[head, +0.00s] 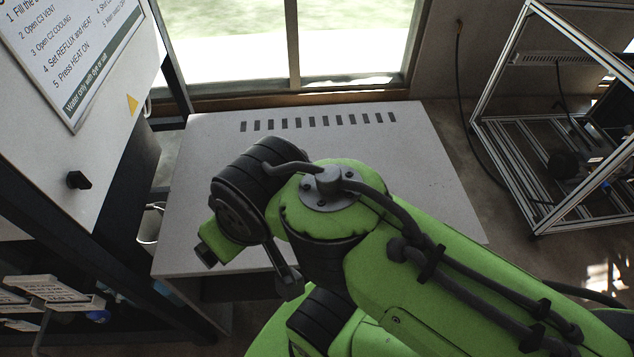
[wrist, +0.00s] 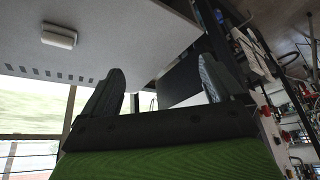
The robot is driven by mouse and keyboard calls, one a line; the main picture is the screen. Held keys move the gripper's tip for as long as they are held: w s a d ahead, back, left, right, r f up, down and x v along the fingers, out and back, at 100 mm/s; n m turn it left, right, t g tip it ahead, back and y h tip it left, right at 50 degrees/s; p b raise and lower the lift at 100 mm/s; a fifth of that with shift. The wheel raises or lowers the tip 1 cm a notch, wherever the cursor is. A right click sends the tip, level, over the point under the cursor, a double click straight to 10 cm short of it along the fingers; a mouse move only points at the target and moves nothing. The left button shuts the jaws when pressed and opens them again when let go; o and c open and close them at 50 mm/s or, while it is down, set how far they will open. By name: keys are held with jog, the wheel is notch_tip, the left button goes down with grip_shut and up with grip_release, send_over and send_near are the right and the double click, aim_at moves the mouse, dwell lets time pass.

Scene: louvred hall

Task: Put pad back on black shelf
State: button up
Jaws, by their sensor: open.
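A small whitish block (wrist: 58,36), perhaps the pad, rests against the pale grey table surface (wrist: 140,28) in the wrist view. I do not see it in the head view, where my arm covers much of the table (head: 190,190). My gripper (wrist: 160,85) is open, with two dark fingers spread apart and nothing between them; the block is beyond and to the left of them. A black-framed unit (head: 60,231) stands left of the table in the head view. I cannot tell for certain whether it holds the black shelf.
A white instruction board (head: 75,50) and a black knob (head: 77,180) are at the left. White label cards (head: 55,290) sit low left. A metal frame (head: 535,225) stands at the right. A row of slots (head: 320,121) crosses the table's back; its left part is clear.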

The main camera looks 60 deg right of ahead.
jog(key=w+d+m+g+p, duration=0.1)
jog(key=w+d+m+p, duration=0.1)
jog(key=w+d+m, duration=0.5)
jog(key=w+d+m+g+p, duration=0.2)
jog(key=w+d+m+p, duration=0.1)
jog(key=d+m, duration=0.65)
jog(key=s+d+f+m+y+p, duration=0.1)
jog(key=s+d+f+m, duration=0.15)
jog(key=d, duration=0.35)
jog(key=s+d+f+m+t+y+p, duration=0.1)
jog(key=s+d+f+m, duration=0.1)
jog(key=d+f+m, duration=0.3)
jog(key=s+d+f+m+y+p, duration=0.1)
jog(key=s+d+f+m, duration=0.1)
jog(key=d, duration=0.5)
jog(key=shift+m, duration=0.3)
jog(key=b+x, duration=0.2)
jog(key=x, duration=0.6)
jog(key=b+x, duration=0.3)
jog(key=x, duration=0.5)
jog(key=shift+s+a+f, duration=0.2)
